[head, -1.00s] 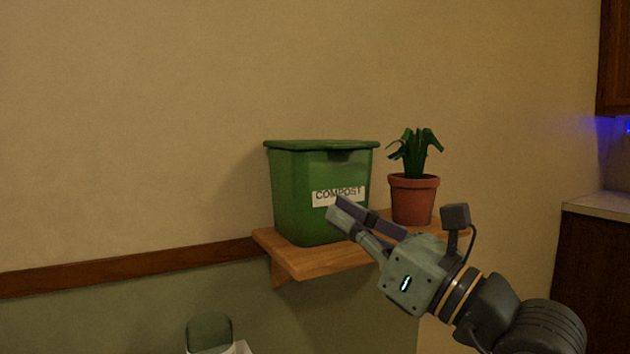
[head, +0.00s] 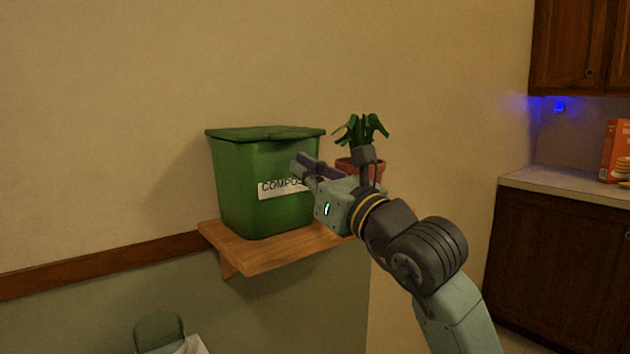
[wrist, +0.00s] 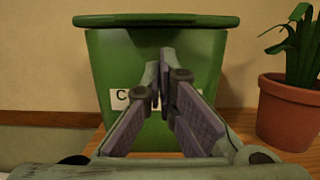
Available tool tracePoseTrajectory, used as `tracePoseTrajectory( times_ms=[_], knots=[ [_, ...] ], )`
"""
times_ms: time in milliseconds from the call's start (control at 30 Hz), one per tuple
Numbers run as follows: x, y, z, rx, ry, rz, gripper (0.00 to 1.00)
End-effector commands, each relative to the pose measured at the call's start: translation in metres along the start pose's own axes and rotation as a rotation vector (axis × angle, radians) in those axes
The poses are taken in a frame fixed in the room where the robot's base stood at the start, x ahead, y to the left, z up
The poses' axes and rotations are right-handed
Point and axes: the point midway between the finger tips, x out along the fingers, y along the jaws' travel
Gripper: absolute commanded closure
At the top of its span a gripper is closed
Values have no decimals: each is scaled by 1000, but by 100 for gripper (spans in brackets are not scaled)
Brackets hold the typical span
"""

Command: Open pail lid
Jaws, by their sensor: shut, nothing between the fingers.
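The green compost pail (head: 236,185) stands upright on a small wooden wall shelf, with a white label on its front. Its flat green lid (head: 265,132) is closed on top; the lid also shows in the wrist view (wrist: 155,20) across the top of the pail. My gripper (head: 300,166) is in front of the pail's upper right front, below the lid's rim, and covers part of the label. In the wrist view my gripper (wrist: 160,75) has its fingertips together with nothing between them, pointing at the pail's front. I cannot tell whether the tips touch the pail.
A potted plant (head: 373,165) stands right of the pail on the wooden shelf (head: 255,253), partly behind my arm. A counter (head: 570,187) with an orange box (head: 617,150) is at the right. The wall above the pail is clear.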

Motion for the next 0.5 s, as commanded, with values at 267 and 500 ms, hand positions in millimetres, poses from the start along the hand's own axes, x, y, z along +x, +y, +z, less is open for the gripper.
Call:
tracePoseTrajectory(
  times_ms=[267, 500],
  knots=[
    [4, 0, 16, 2, 1, 1, 100],
    [4, 0, 16, 2, 1, 1, 100]
  ],
)
